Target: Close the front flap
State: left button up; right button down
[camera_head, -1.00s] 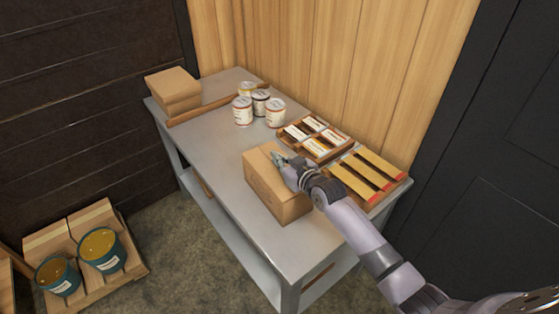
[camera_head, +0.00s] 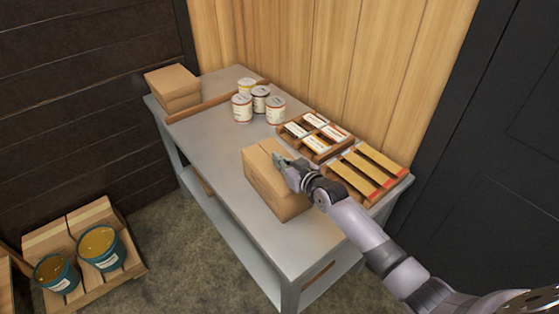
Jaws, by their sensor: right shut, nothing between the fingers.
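A brown cardboard box (camera_head: 262,186) sits on the grey table in the camera_head view. Its top looks covered by flaps, with a seam running along it; I cannot tell whether the front flap lies fully flat. My right gripper (camera_head: 279,160) is shut and empty at the top of the box, near its far right side. The gripper and wrist hide part of the box's top, and I cannot tell if the fingertips touch it. My left gripper is not in view.
The grey table (camera_head: 215,150) holds several cans (camera_head: 242,107), a wooden tray of labels (camera_head: 318,150) and a slatted rack (camera_head: 385,163) right of the box. Flat stacked boxes (camera_head: 172,82) lie at the far left. The tabletop left of the box is clear.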

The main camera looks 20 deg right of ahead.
jog(key=shift+f, duration=0.3)
